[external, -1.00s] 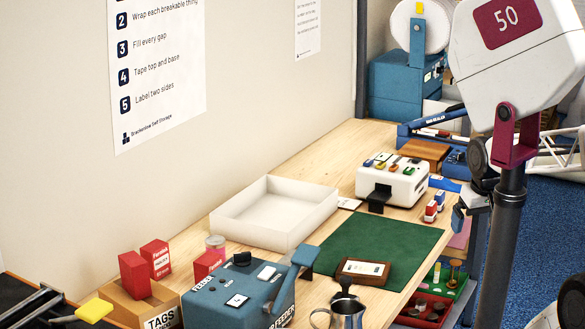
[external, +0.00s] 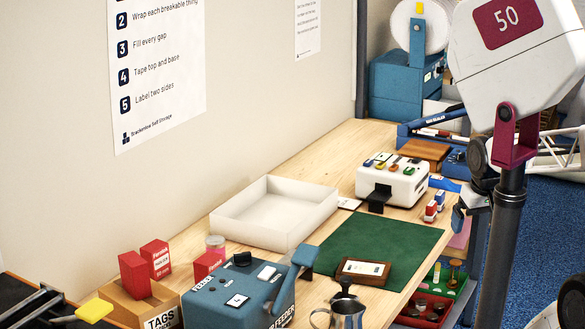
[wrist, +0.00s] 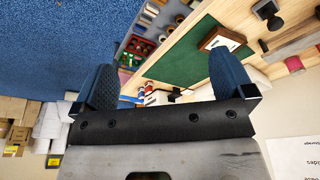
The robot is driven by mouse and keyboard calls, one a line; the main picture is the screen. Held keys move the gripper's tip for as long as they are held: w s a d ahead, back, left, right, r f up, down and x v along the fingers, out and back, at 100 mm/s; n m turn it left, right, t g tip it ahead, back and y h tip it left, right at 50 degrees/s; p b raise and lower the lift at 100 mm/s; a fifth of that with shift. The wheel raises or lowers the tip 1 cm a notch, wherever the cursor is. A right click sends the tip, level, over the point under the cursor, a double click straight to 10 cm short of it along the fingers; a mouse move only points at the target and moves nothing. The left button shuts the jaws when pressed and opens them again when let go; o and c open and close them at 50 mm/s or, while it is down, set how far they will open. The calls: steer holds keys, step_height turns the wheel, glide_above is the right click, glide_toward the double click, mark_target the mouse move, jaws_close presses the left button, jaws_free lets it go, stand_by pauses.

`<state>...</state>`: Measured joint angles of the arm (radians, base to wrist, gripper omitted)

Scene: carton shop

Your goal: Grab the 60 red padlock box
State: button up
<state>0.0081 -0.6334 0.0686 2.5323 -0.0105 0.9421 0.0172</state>
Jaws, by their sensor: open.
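In the external view, red boxes stand at the lower left: one (external: 133,274) upright in a cardboard tray marked TAGS, one (external: 156,259) with white print just behind it, and a third (external: 208,265) to the right, partly hidden by the blue feeder. Their print is too small to tell which is the 60 padlock box. My gripper (wrist: 164,78) shows in the wrist view with its two blue fingers wide apart and nothing between them. It is turned toward the bench, with the green mat (wrist: 170,66) beyond the fingers. I cannot make out the gripper in the external view.
The blue feeder (external: 235,303) and a metal jug (external: 346,314) stand at the front. A white open tray (external: 262,233) lies behind, beside the green mat (external: 375,248). A white device (external: 395,181) stands farther back. A large white scanner marked 50 (external: 515,62) stands at right.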

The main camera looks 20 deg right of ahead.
steer(key=shift+r, duration=0.1)
steer(key=w+v, duration=0.1)
steer(key=v, duration=0.4)
steer(key=w+a+r+n+t+y, duration=0.1)
steer(key=w+a+r+n+y, duration=0.1)
steer(key=w+a, duration=0.55)
steer(key=w+a+r+n+t+y, duration=0.25)
steer(key=w+a, duration=0.35)
steer(key=w, duration=0.3)
steer(key=n+t+y, duration=0.3)
steer(key=t, duration=0.2)
glide_above(159, 248)
steer(key=s+d, duration=0.1)
steer(key=s, duration=0.1)
step_height(159, 248, down, 5)
steer(key=shift+m+g, duration=0.25)
step_height(159, 248, down, 20)
steer(key=shift+d+f, duration=0.15)
steer(key=shift+f, duration=0.05)
steer(key=shift+w, duration=0.1)
